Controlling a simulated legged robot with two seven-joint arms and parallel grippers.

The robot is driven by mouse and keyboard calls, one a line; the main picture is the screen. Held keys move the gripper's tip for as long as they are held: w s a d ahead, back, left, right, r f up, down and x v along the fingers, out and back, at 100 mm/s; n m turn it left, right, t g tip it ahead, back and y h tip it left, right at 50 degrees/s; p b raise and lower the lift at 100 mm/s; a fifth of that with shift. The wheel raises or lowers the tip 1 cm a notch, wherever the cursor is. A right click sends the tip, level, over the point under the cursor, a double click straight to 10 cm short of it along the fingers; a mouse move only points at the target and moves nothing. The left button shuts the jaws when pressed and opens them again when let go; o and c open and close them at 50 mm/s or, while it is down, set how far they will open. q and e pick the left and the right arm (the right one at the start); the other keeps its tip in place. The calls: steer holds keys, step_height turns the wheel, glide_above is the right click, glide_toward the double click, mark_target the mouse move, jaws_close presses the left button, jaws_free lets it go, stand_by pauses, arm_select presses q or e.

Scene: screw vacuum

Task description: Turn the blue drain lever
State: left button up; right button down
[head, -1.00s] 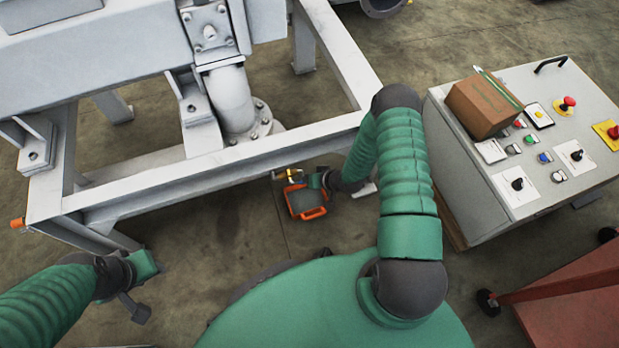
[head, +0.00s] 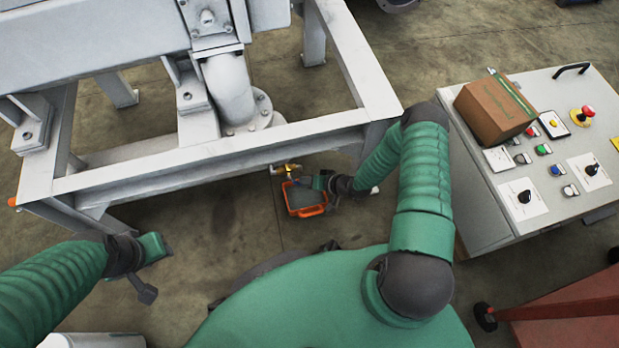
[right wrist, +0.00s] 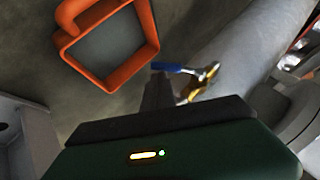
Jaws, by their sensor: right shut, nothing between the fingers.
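The blue drain lever (right wrist: 178,69) shows in the right wrist view, just beyond my right fingertips and attached to a brass valve (right wrist: 196,88). The brass valve also shows in the head view (head: 287,169), under the front beam of the grey frame. The lever cannot be made out there. My right gripper (right wrist: 158,82) is shut and empty, with its tips close to the lever's free end; I cannot tell if they touch. In the head view the right gripper (head: 306,182) is beside the valve. My left gripper (head: 148,272) hangs at the left, far from the valve; its jaws are unclear.
An orange-rimmed tray (head: 306,212) lies on the floor below my right gripper. The grey frame's front beam (head: 220,160) runs above the valve. A control cabinet (head: 478,215) with a cardboard box (head: 493,112) stands at the right.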

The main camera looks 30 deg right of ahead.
steer(key=shift+w+a+f, duration=0.1)
steer(key=shift+a+f, duration=0.4)
steer(key=shift+f, duration=0.3)
steer(key=shift+w+a+f, duration=0.1)
steer(key=shift+a+f, duration=0.35)
steer(key=shift+f, duration=0.3)
